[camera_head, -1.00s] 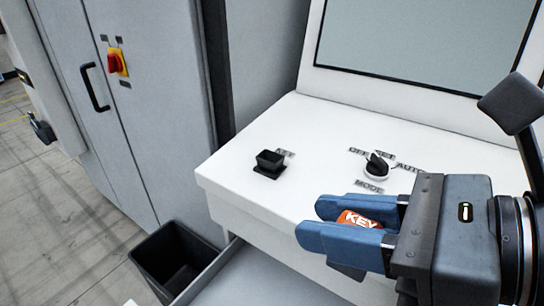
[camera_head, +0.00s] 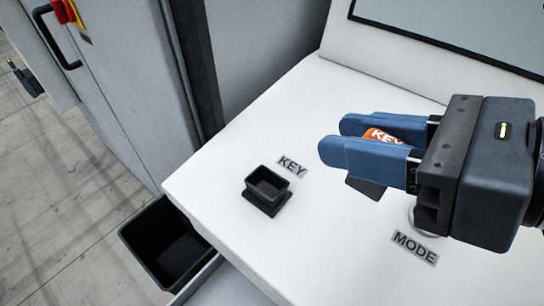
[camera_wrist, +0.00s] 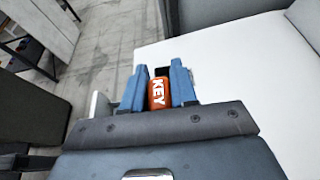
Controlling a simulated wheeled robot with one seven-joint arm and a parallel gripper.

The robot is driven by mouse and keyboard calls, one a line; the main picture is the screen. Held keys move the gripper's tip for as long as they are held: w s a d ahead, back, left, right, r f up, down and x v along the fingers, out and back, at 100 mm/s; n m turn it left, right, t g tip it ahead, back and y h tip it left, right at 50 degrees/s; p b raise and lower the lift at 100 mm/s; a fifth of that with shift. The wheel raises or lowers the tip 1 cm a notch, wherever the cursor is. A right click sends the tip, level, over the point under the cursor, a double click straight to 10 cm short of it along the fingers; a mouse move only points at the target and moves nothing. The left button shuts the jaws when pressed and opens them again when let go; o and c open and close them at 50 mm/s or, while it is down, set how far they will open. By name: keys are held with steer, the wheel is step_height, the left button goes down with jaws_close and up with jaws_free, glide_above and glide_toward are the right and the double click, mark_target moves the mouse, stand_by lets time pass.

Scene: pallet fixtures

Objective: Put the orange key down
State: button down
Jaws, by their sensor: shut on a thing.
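The orange key (camera_head: 382,136) has white "KEY" lettering and sits between the blue fingers of my gripper (camera_head: 345,140). My gripper is shut on it and holds it above the white console top (camera_head: 330,215). In the wrist view the orange key (camera_wrist: 157,93) shows upright between the two fingers, lettering facing the camera. A small black square holder (camera_head: 266,188) with an open top stands on the console beside a "KEY" label (camera_head: 292,166). It is left of and below my fingertips in the head view, apart from them. The holder looks empty.
A "MODE" label (camera_head: 414,247) lies on the console, its knob mostly hidden behind my gripper. A screen (camera_head: 450,35) rises at the back. A black bin (camera_head: 170,245) stands beyond the console's left edge. A grey cabinet (camera_head: 130,70) is at the left.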

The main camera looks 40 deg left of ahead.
steer(key=x, duration=0.4)
steer(key=f+x, duration=0.1)
steer(key=x, duration=0.4)
steer(key=s+x, duration=0.1)
steer(key=x, duration=0.3)
steer(key=shift+d+f, duration=0.15)
steer(key=shift+f, duration=2.3)
steer(key=c, duration=0.9)
jaws_free()
steer(key=b+v, duration=0.1)
steer(key=v, duration=1.1)
steer(key=shift+b, duration=0.35)
